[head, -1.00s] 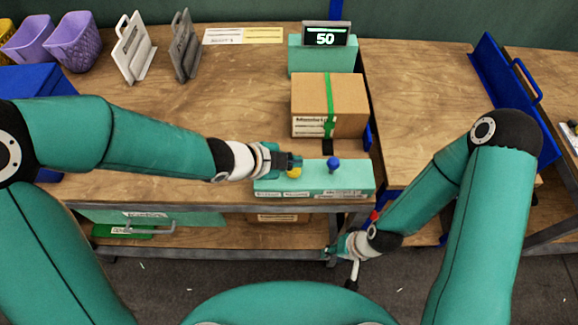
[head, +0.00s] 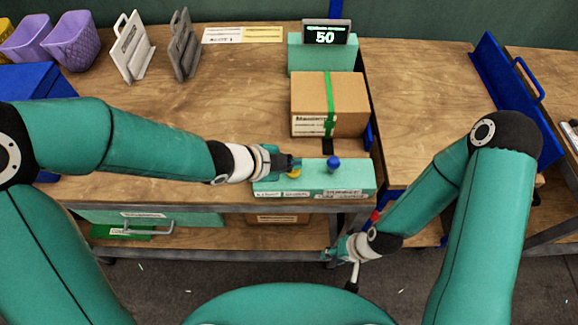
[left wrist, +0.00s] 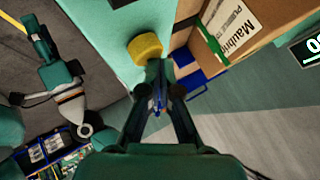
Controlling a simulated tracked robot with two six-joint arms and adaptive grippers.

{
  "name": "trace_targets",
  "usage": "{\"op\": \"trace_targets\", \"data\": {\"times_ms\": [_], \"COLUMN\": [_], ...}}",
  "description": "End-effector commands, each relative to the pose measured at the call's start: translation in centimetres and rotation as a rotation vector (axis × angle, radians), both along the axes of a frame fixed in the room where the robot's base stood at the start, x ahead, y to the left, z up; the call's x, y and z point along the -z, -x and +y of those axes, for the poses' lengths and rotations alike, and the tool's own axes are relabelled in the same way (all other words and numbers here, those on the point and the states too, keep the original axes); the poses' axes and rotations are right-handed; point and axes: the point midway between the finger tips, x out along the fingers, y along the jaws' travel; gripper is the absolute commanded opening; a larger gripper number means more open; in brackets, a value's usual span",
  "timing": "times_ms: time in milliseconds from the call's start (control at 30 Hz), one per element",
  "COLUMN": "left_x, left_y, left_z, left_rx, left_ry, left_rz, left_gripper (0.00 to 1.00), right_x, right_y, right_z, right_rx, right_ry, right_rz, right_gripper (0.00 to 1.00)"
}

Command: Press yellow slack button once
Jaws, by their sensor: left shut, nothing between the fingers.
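The yellow button (head: 294,174) sits on the left part of a mint-green control box (head: 345,180) at the table's front edge. A blue button (head: 333,162) stands to its right on the same box. My left gripper (head: 292,162) is shut and empty, its tips at the yellow button and partly covering it. The left wrist view shows the yellow button (left wrist: 145,47) just beyond the shut fingertips (left wrist: 156,78); I cannot tell for certain whether they touch. My right gripper (head: 332,252) hangs low in front of the table; its fingers are too small to read.
A cardboard box (head: 345,103) with a green strap stands behind the control box. A display (head: 326,34) behind it reads 50. Purple bins (head: 72,40) and two upright plates (head: 132,48) stand at back left. The table's middle left is clear.

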Motion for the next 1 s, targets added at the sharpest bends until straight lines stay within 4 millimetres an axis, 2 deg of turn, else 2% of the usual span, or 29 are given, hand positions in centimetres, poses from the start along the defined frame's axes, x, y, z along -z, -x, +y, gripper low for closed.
{"op": "trace_targets", "data": {"times_ms": [1000], "left_x": [1.4], "left_y": [0.0], "left_z": [0.0], "left_rx": [0.000], "left_ry": [-0.001], "left_rz": [0.002], "left_gripper": [0.00], "right_x": [1.3], "right_y": [0.0], "right_z": [0.0], "right_rx": [0.000], "right_ry": [0.000], "right_rz": [0.000], "right_gripper": [0.40]}}
